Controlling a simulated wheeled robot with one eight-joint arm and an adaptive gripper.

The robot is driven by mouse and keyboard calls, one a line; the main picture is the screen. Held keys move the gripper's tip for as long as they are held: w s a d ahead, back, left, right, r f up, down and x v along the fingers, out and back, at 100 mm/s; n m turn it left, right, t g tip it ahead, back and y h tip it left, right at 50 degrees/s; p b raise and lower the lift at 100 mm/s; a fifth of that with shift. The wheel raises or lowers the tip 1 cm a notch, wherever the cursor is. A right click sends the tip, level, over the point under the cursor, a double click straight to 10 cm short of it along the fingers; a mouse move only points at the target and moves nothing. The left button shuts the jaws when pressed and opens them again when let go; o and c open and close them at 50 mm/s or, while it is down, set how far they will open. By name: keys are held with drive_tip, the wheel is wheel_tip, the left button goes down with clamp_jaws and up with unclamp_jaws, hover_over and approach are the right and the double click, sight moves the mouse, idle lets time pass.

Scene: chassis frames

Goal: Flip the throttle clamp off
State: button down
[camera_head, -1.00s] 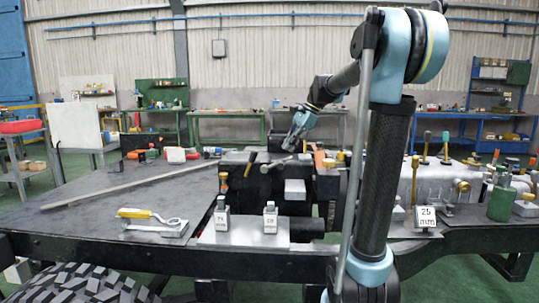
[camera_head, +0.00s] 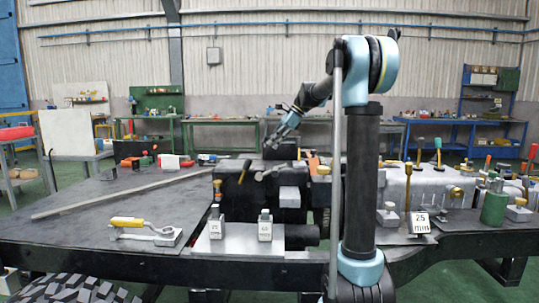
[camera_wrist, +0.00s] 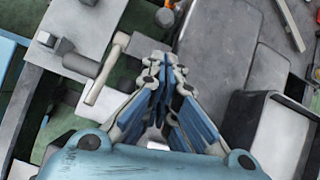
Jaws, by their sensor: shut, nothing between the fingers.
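My gripper (camera_head: 272,143) is shut and empty, in the air above and behind the black block of the chassis. Its blue fingers also show closed together in the wrist view (camera_wrist: 162,68). A pale lever with a round bar handle (camera_wrist: 105,76) lies just left of the fingertips in the wrist view, apart from them. In the head view a small grey lever (camera_head: 272,170) sits on top of the black block (camera_head: 245,203). A yellow-handled clamp (camera_head: 128,222) lies on the left plate. I cannot tell for sure which of these is the throttle clamp.
Two small labelled blocks (camera_head: 216,222) stand on a grey plate in front of the black block. A long bar (camera_head: 120,195) lies across the left deck. A 25 mm sign (camera_head: 420,223) and a green cylinder (camera_head: 494,208) stand at right. The left deck has free room.

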drive_tip(key=x, duration=0.9)
drive_tip(key=shift+a+f, duration=0.1)
drive_tip(key=shift+f, duration=0.05)
